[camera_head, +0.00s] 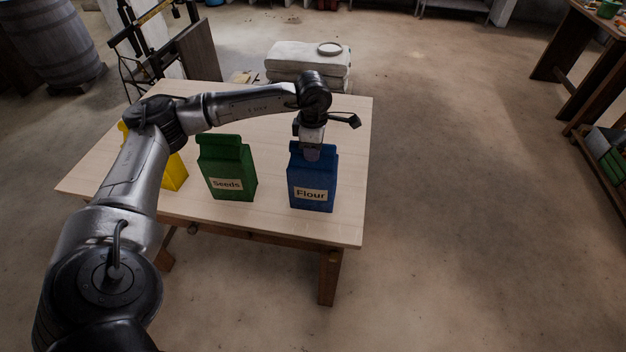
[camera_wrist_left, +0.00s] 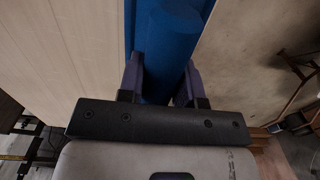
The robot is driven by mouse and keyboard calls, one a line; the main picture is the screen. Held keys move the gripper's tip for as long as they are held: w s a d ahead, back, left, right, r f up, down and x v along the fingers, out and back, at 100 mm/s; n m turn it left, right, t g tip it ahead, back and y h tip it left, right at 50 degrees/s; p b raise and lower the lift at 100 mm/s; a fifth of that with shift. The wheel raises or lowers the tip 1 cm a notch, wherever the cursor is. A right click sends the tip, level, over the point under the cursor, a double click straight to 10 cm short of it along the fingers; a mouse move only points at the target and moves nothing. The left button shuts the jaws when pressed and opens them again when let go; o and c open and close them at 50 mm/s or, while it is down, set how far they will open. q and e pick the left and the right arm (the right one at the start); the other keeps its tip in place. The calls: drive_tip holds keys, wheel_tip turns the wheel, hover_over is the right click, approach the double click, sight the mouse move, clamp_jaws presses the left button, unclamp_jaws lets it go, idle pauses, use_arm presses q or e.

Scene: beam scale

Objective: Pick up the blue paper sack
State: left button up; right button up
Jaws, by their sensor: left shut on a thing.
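The blue paper sack (camera_head: 313,184), labelled "Flour", stands upright at the right end of the wooden table. My left gripper (camera_head: 311,152) reaches down onto its top from above. In the left wrist view the blue sack (camera_wrist_left: 168,45) lies between the two fingers of my left gripper (camera_wrist_left: 160,85), which are shut on its upper part. I cannot tell whether the sack's base touches the table. My right gripper is in neither view.
A green "Seeds" sack (camera_head: 227,170) stands left of the blue one, with a gap between. A yellow sack (camera_head: 175,173) is partly behind my left arm. The table (camera_head: 270,222) has bare room between sacks. White stacked bags (camera_head: 300,60) lie behind the table.

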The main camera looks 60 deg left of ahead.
use_arm(q)
clamp_jaws()
drive_tip(key=shift+r, duration=0.15)
idle(0.4)
